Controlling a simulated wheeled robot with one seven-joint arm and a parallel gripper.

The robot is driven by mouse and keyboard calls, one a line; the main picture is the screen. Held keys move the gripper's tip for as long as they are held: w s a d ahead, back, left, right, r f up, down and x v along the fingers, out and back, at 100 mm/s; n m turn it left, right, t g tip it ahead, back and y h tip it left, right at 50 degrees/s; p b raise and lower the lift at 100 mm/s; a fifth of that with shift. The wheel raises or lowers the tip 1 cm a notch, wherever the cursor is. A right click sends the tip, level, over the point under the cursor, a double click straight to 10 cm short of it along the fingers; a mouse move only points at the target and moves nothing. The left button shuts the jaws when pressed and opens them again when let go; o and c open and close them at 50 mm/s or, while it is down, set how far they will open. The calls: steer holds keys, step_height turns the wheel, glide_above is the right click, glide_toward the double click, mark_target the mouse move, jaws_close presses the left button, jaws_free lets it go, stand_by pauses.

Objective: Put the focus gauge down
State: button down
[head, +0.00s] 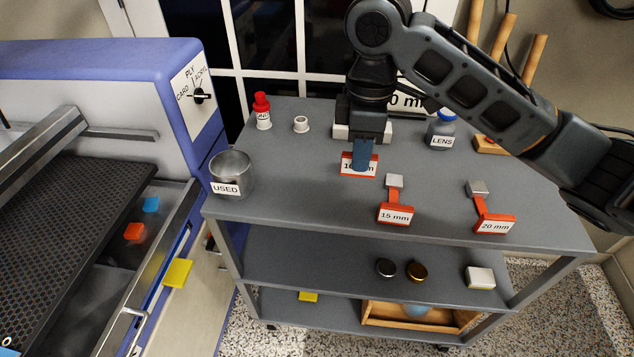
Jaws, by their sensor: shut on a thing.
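My gripper (363,165) is over the back middle of the cart top, pointing down. It is shut on a focus gauge (346,168), a red-edged piece with a white label. The label starts with "1"; the rest is hidden behind the fingers. Whether the gauge touches the cart top I cannot tell. Two other gauges lie on the cart top in front and to the right: one labelled 15 mm (395,215) and one labelled 20 mm (494,226). Each has a red body and a light grey end block.
The grey cart top (300,190) also holds a metal USED cup (231,170), a red-capped bottle (262,112), a white ring (301,124) and a LENS bottle (441,134). A white block and a partly hidden "0 mm" sign (410,102) stand behind my gripper. The laser machine (100,80) is at left.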

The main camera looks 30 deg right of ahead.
steer(key=w+a+f, duration=0.1)
steer(key=a, duration=0.1)
steer(key=w+a+f, duration=0.3)
steer(key=a, duration=0.1)
steer(key=shift+w+f, duration=0.3)
steer(key=shift+w, duration=0.05)
steer(key=shift+f, duration=2)
steer(key=shift+f, duration=0.15)
steer(key=c, duration=1.1)
jaws_free()
step_height(320, 180, up, 12)
steer(key=shift+r+p, duration=0.2)
steer(key=shift+p, duration=0.15)
